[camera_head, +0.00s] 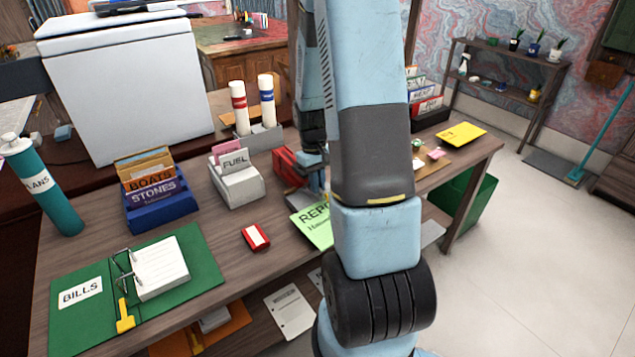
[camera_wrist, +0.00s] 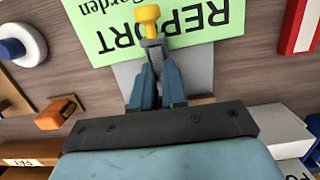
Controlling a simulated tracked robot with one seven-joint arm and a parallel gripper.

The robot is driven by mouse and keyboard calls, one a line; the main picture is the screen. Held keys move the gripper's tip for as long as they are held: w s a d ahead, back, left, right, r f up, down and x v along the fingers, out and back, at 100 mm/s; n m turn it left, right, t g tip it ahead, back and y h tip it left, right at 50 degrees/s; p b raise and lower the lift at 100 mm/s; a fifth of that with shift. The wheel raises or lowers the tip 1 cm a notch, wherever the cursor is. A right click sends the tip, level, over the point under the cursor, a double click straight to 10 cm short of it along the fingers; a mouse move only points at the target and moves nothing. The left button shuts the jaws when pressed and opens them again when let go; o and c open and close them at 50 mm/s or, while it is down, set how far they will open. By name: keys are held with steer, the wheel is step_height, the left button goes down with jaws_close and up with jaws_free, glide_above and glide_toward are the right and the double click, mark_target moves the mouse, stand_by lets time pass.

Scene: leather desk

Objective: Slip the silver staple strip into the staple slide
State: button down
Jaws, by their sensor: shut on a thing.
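In the wrist view my gripper (camera_wrist: 152,66) points at the far side of the picture, its two blue fingers close together. They are shut on a small grey piece at their tips, seemingly the silver staple strip (camera_wrist: 153,43), mostly hidden by the fingers. A yellow knob (camera_wrist: 148,18) on a short neck stands just beyond the tips, apparently part of the staple slide. A flat grey plate (camera_wrist: 196,68) lies below the fingers. I cannot tell whether strip and slide touch. In the head view my arm hides most of this spot.
A green REPORT sheet (camera_wrist: 185,22) lies beyond the fingers; it also shows in the head view (camera_head: 313,226). A red and white box (camera_head: 256,237), a FUEL holder (camera_head: 238,187) and a green BILLS folder (camera_head: 205,257) lie left of my arm. Bare desk shows between them.

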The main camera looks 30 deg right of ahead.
steer(key=shift+f, duration=0.3)
steer(key=c, duration=1.1)
jaws_free()
steer(key=shift+r, duration=0.15)
steer(key=shift+w+r, duration=0.25)
steer(key=shift+r, duration=1.15)
steer(key=shift+w+r, duration=0.2)
steer(key=shift+r, duration=1.15)
steer(key=shift+r, duration=0.1)
